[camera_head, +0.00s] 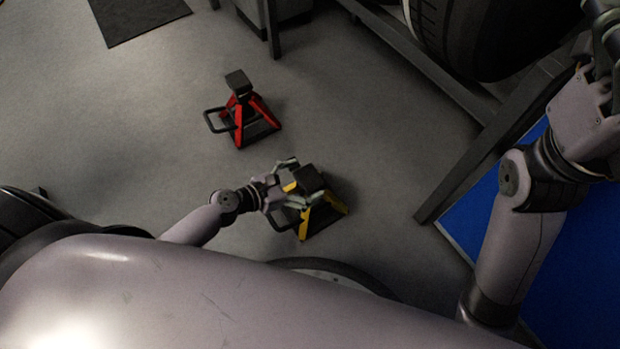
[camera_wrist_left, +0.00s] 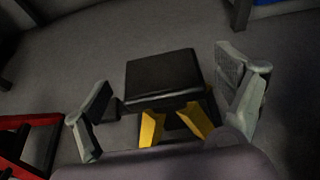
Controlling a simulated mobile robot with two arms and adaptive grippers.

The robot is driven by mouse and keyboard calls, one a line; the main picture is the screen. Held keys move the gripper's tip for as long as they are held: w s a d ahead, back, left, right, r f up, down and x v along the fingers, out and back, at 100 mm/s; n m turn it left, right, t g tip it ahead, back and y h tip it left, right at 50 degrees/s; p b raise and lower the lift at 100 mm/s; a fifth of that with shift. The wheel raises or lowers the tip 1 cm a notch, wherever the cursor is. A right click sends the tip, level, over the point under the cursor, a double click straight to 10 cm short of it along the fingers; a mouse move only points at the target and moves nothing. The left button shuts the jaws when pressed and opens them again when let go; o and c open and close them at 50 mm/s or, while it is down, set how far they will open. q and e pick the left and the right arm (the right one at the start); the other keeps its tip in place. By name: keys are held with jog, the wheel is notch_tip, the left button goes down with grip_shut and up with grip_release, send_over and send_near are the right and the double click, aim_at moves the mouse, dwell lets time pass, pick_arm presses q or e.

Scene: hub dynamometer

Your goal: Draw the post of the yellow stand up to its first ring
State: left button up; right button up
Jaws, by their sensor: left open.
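The yellow stand (camera_head: 331,205) stands on the floor in the head view, partly covered by my left gripper (camera_head: 297,178). Its black post top (camera_head: 300,180) sits between the fingers. In the left wrist view, my left gripper (camera_wrist_left: 172,105) is open, with one finger on each side of the black post top (camera_wrist_left: 163,78). Gaps show between the fingers and the post top. Yellow legs (camera_wrist_left: 190,122) show below it. The rings on the post cannot be made out. My right gripper (camera_head: 612,50) is cut off at the head view's right edge, and its fingers do not show clearly.
A red stand (camera_head: 240,112) with a black top stands farther back; part of it shows in the left wrist view (camera_wrist_left: 30,140). A metal frame (camera_head: 480,160) with a large tyre (camera_head: 490,35) and a blue mat (camera_head: 575,235) are at right. Floor left of the stands is clear.

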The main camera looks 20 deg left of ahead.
pick_arm(q)
jog(key=shift+x, duration=1.15)
jog(key=shift+c, duration=0.5)
jog(key=c, duration=1.6)
